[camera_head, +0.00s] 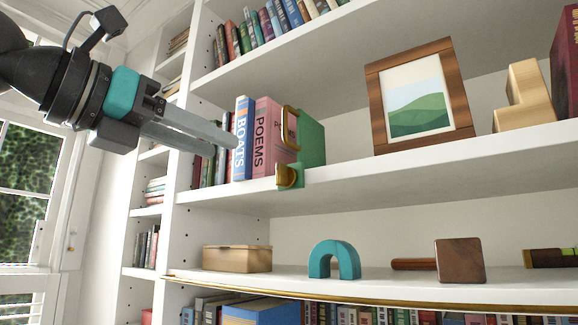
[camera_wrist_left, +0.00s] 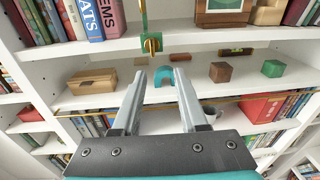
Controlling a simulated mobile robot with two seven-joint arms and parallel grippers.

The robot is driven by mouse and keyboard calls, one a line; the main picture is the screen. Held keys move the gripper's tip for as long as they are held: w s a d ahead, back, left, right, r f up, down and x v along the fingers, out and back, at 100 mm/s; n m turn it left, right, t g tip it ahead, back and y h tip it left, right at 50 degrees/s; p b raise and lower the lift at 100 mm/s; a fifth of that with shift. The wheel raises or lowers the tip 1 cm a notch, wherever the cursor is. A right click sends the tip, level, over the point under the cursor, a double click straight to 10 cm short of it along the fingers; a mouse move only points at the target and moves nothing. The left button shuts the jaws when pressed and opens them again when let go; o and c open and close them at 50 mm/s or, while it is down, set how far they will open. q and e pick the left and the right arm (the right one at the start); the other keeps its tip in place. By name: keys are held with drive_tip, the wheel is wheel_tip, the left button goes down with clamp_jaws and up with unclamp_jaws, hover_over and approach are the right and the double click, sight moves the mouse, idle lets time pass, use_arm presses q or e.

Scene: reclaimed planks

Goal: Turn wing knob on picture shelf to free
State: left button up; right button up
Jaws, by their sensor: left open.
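The brass wing knob (camera_head: 287,176) sits on the front edge of the picture shelf (camera_head: 400,165), on a small green plate below a brass loop (camera_head: 290,127) and a green block (camera_head: 312,142). The knob also shows in the left wrist view (camera_wrist_left: 152,44), beyond the fingertips, where its wing looks roughly upright. My left gripper (camera_head: 226,140) comes in from the upper left, in front of the books. It is open, with nothing between the fingers in the left wrist view (camera_wrist_left: 160,76). The fingers are apart from the knob. My right gripper is not in view.
Books, including a blue one (camera_head: 242,138) and a pink one (camera_head: 268,138), stand left of the green block. A framed picture (camera_head: 418,95) and a wooden block (camera_head: 523,97) stand to the right. Below are a wooden box (camera_head: 237,259) and a teal arch (camera_head: 334,260).

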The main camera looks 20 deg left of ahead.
sight(277, 165)
use_arm(q)
drive_tip(key=shift+t+y, duration=0.5)
drive_tip(key=p+x, duration=0.1)
drive_tip(key=x, duration=0.3)
drive_tip(key=p+x, duration=0.2)
drive_tip(key=x, duration=0.3)
drive_tip(key=r+p+x, duration=0.1)
drive_tip(key=x, duration=0.3)
drive_tip(key=shift+w+a, duration=0.2)
drive_tip(key=shift+w, duration=0.3)
clamp_jaws()
